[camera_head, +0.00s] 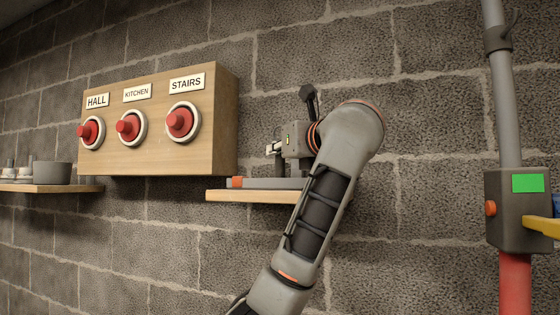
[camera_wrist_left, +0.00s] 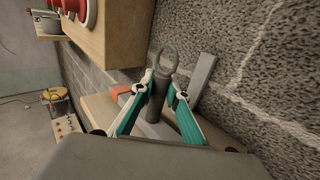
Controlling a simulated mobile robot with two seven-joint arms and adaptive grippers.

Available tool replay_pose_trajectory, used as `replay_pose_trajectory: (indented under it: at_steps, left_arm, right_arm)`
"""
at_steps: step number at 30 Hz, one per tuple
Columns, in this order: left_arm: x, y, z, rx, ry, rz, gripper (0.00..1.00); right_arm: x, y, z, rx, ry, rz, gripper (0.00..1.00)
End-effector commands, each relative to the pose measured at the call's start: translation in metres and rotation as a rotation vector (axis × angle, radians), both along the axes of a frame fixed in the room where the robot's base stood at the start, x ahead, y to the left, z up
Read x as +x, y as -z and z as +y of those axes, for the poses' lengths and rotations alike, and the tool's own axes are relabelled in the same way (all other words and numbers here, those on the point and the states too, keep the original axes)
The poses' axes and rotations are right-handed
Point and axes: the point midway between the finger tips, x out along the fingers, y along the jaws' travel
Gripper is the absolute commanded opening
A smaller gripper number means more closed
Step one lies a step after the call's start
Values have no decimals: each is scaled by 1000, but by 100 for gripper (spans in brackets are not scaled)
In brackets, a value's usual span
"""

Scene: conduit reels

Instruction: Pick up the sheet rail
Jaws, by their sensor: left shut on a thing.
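A grey bar with an orange end (camera_head: 236,183) lies on a wooden shelf (camera_head: 225,196); its orange end also shows in the left wrist view (camera_wrist_left: 121,93). I cannot tell for certain whether this bar is the sheet rail. My left gripper (camera_head: 274,148) is above the shelf, pointing left, with my arm hiding the shelf's right part. In the left wrist view, its teal fingers (camera_wrist_left: 163,92) are shut around a dark upright post with a ring on top (camera_wrist_left: 166,57). The post's foot seems to meet the grey bar. My right gripper is not in view.
A wooden box with three red knobs, labelled HALL, KITCHEN and STAIRS (camera_head: 222,120), is fixed to the block wall just left of my gripper. Another shelf (camera_head: 60,188) with a grey pot is farther left. A grey pipe with a switch box (camera_head: 515,232) stands at right.

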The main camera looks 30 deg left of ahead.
Motion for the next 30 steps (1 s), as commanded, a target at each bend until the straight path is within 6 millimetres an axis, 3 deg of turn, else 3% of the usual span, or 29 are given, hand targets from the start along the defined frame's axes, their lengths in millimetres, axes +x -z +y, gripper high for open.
replay_pose_trajectory:
  at_steps: [7, 15, 21, 30]
  left_arm:
    - [-1, -30, -1, -1, 2, -3, 0]
    - [-2, -107, -1, 0, 1, -1, 0]
    - [-2, -151, -1, 1, 0, -1, 0]
    - [-1, -186, 0, 1, -1, -1, 0]
  right_arm:
    - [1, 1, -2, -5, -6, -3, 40]
    - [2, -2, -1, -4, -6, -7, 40]
    - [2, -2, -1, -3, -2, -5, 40]
    - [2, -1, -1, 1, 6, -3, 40]
